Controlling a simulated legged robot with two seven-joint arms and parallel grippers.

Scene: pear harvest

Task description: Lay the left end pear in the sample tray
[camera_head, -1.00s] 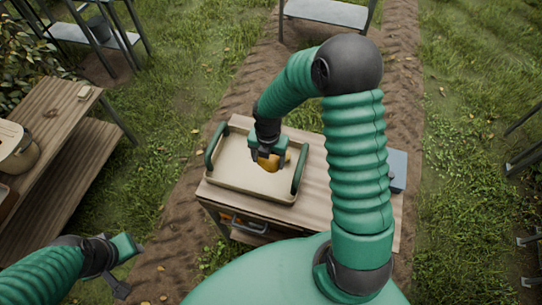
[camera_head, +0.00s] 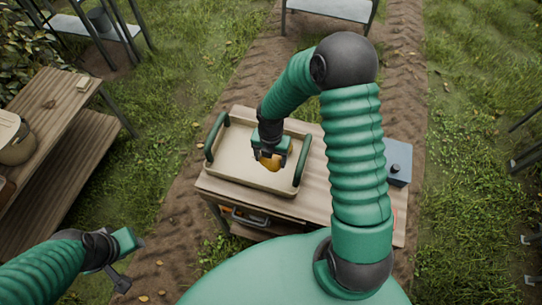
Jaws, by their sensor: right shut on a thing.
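The sample tray (camera_head: 228,167) is beige with dark green handles at its left and right ends and lies on the wooden table in the middle. My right gripper (camera_head: 269,158) points down over the right half of the tray, shut on a yellow-orange pear (camera_head: 270,163). I cannot tell whether the pear touches the tray floor. The rest of the tray shows empty. My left gripper (camera_head: 130,262) is at the lower left, away from the table, and its finger gap is not clear.
A blue-grey box (camera_head: 398,160) with a black knob stands on the table's right end. A wooden bench (camera_head: 62,105) with a round container (camera_head: 18,145) is at the left. My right arm hides part of the table.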

